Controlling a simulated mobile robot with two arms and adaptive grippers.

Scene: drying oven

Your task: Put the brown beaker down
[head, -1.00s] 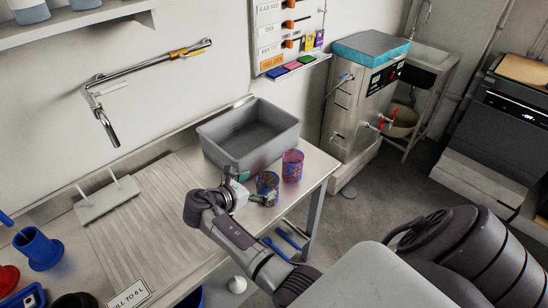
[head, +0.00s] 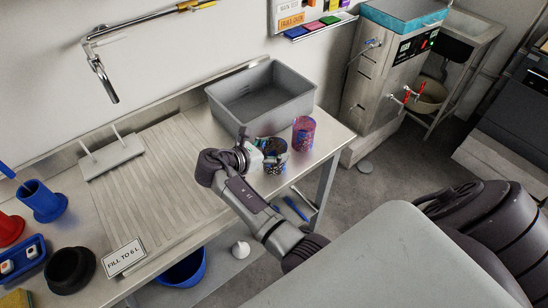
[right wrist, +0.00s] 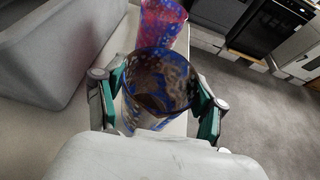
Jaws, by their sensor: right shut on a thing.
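The brown beaker (head: 277,160), dark-tinted with blue and pale speckles, is upright at the right end of the metal table (head: 335,138). My right gripper (head: 262,160) is shut on it from the left in the head view. In the right wrist view the beaker (right wrist: 165,82) stands between the two green-padded fingers (right wrist: 157,108), its open rim facing the camera. Its base is largely hidden, so I cannot tell whether it touches the table. My left gripper is not in view.
A pink-purple speckled beaker (head: 303,135) stands close behind and right of the brown one. A grey basin (head: 222,113) sits behind them. The table's front edge and right corner are near. The ribbed drainboard (head: 150,185) to the left is clear.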

